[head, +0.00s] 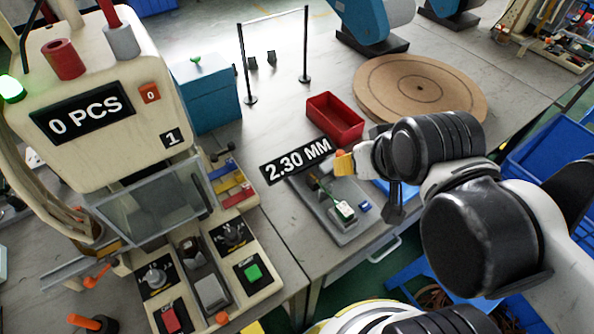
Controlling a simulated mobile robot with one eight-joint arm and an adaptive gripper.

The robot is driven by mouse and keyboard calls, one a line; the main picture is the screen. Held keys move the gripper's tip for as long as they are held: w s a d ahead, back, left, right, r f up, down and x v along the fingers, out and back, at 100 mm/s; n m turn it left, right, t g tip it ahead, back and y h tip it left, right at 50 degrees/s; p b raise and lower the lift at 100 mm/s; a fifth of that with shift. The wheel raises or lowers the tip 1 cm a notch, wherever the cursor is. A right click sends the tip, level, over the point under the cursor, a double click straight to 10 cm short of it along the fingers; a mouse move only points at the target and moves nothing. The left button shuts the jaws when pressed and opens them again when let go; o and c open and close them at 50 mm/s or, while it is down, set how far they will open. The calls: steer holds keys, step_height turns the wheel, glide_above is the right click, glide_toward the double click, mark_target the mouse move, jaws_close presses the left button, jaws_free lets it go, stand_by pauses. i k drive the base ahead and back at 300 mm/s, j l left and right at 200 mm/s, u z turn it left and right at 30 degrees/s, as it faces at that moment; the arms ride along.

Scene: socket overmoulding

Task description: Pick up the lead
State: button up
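I cannot make out the lead for certain in the head view. Brown coiled cable (434,296) shows low down beside my arm, partly hidden by it; I cannot tell whether the lead is part of it. My gripper (397,212) points down at the right part of the bench, by a blue tray (409,188) that my arm mostly covers. Its fingers are dark and small here, so I cannot tell whether they are open or shut, and I see nothing clearly held.
A grey gauge fixture (329,219) with a "2.30 MM" display stands left of my gripper. A red bin (335,119) and a round brown board (420,88) lie behind. The moulding machine (105,95), reading "0 PCS", stands at left. Blue crates (552,150) are at right.

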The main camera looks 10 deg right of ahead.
mark_target(343, 210)
steer(key=k+u, duration=0.8)
steer(key=k+j+u, duration=0.4)
steer(key=k+l, duration=0.1)
